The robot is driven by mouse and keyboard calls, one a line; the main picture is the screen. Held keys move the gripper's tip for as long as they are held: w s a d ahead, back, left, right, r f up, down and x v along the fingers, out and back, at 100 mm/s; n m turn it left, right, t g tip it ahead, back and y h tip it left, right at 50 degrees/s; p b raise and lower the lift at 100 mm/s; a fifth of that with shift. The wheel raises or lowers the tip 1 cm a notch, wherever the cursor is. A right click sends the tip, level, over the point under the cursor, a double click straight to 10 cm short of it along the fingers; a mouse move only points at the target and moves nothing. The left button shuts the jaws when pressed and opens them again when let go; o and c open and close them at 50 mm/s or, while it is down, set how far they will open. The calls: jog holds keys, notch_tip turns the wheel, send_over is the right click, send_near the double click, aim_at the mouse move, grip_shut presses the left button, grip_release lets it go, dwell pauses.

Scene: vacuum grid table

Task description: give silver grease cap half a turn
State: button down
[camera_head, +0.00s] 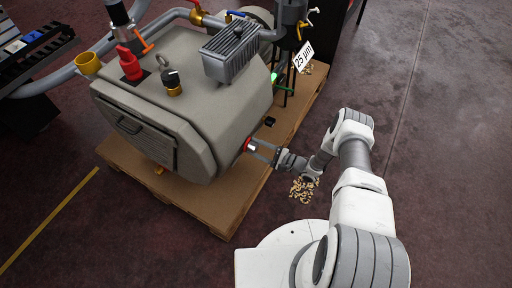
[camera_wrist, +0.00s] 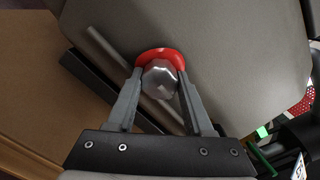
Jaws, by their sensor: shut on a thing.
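The silver grease cap (camera_wrist: 160,80) is a faceted, shiny knob in front of a red ring (camera_wrist: 161,55) on the grey machine housing (camera_wrist: 225,45). In the wrist view my gripper (camera_wrist: 159,86) has one finger on each side of the cap and is shut on it. In the head view my gripper (camera_head: 258,149) reaches the right side of the machine (camera_head: 180,110) at the red ring (camera_head: 248,145). The cap itself is too small to make out clearly there.
The machine stands on a wooden pallet (camera_head: 228,212). Loose tan pieces (camera_head: 303,189) lie on the floor beneath my arm. A "25 µm" sign (camera_head: 304,56) and pipes stand at the back. The floor at right is clear.

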jog(key=shift+w+a+r, duration=0.1)
jog(key=shift+a, duration=0.05)
jog(key=shift+c, duration=1.4)
grip_release()
jog(key=p+v, duration=0.2)
jog(key=v, duration=1.5)
jog(key=shift+s+d, duration=0.2)
jog(key=shift+s, duration=0.05)
